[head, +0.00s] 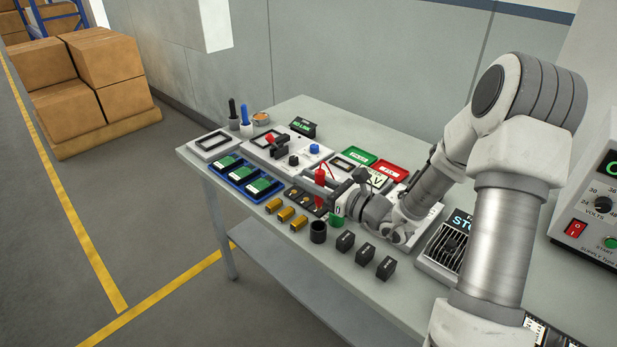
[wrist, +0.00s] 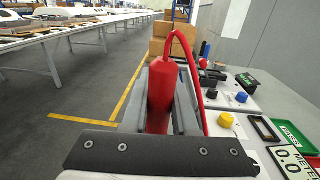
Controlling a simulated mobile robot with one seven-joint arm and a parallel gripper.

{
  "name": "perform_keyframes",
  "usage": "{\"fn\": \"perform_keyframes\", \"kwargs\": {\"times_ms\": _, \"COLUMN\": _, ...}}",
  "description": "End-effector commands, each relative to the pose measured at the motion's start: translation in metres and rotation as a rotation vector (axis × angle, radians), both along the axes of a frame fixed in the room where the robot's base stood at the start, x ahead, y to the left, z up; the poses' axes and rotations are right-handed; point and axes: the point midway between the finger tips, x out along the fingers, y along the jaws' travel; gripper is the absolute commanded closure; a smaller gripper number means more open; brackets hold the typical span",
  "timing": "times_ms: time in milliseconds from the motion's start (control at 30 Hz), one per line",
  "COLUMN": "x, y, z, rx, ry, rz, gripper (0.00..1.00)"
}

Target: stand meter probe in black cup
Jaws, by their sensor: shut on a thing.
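My gripper (head: 322,186) is shut on the red meter probe (head: 320,178) and holds it upright above the table. In the wrist view the red probe (wrist: 159,98) stands between the two grey fingers, with a red lead curving from its top down to the right. The black cup (head: 318,232) stands upright near the table's front edge, nearer the head camera than the probe and apart from it. The cup does not show in the wrist view. Whether the probe's lower tip touches anything is not clear.
Brass cylinders (head: 285,214) lie left of the cup, and black blocks (head: 365,252) stand to its right. A green cylinder (head: 336,220) is close behind it. A blue tray (head: 244,178) and a white switch panel (head: 290,152) are farther back. The meter (wrist: 291,160) lies at the lower right.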

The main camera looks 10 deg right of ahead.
Motion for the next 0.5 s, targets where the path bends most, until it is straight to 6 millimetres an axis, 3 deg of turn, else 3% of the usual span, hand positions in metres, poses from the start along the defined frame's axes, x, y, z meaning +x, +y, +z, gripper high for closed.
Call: {"fn": "perform_keyframes", "kwargs": {"times_ms": 500, "x": 0.000, "y": 0.000, "z": -0.045, "rx": 0.000, "ry": 0.000, "rz": 0.000, "gripper": 1.00}}
